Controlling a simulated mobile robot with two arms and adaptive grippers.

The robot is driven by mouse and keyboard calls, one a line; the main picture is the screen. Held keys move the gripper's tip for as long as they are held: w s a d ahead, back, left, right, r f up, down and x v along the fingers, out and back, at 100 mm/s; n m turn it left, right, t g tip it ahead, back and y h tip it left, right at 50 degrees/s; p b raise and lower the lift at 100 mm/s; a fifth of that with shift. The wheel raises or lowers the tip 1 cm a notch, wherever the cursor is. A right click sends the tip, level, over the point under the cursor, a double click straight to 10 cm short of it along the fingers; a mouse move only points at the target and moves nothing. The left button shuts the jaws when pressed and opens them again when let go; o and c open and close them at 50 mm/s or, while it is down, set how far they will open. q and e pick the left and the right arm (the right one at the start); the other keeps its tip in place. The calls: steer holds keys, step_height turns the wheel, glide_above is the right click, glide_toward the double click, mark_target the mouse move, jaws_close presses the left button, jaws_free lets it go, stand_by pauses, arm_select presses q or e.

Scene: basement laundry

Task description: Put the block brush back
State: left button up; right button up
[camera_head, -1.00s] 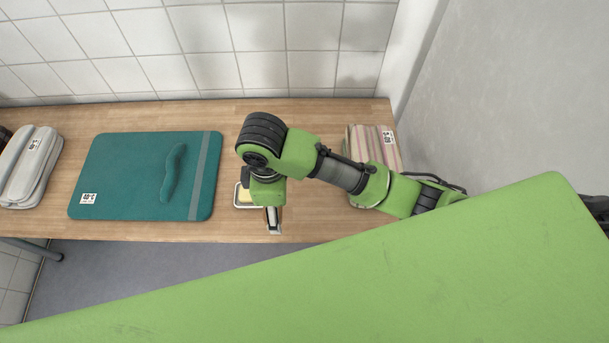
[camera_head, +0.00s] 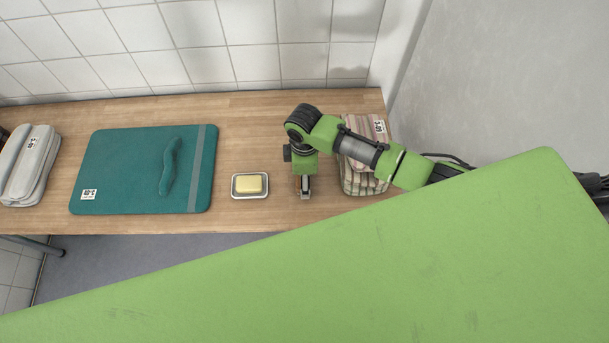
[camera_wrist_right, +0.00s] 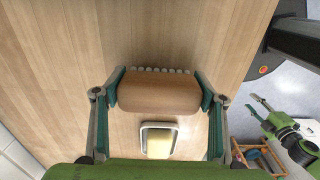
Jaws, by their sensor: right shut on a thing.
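My right gripper (camera_head: 305,193) is over the wooden counter, to the right of the soap dish. In the right wrist view its two teal-padded fingers (camera_wrist_right: 160,97) are shut on the ends of the block brush (camera_wrist_right: 160,92). The brush has a rounded wooden body and a row of pale bristle tufts along its far edge. In the head view the gripper and wrist hide most of the brush. A green arm with small grey fingers (camera_wrist_right: 257,107), seemingly my left gripper, shows at the right of the wrist view, too small to judge its opening.
A metal soap dish (camera_head: 236,194) holds yellow soap (camera_head: 250,184). A teal mat (camera_head: 120,165) with a teal wavy item (camera_head: 171,166) lies left. Counter (camera_head: 255,130) behind the dish is clear.

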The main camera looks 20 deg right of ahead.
arm_select(q)
steer(key=shift+s, duration=0.4)
arm_select(e)
steer(key=shift+f, duration=0.3)
steer(key=shift+f, duration=0.15)
steer(key=o, duration=1)
arm_select(q)
steer(key=shift+w, duration=0.2)
arm_select(e)
steer(key=shift+o, duration=0.2)
steer(key=shift+r, duration=0.5)
step_height(320, 180, up, 11)
steer(key=shift+r+b, duration=0.2)
steer(key=shift+b, duration=0.15)
arm_select(q)
steer(key=shift+f, duration=0.35)
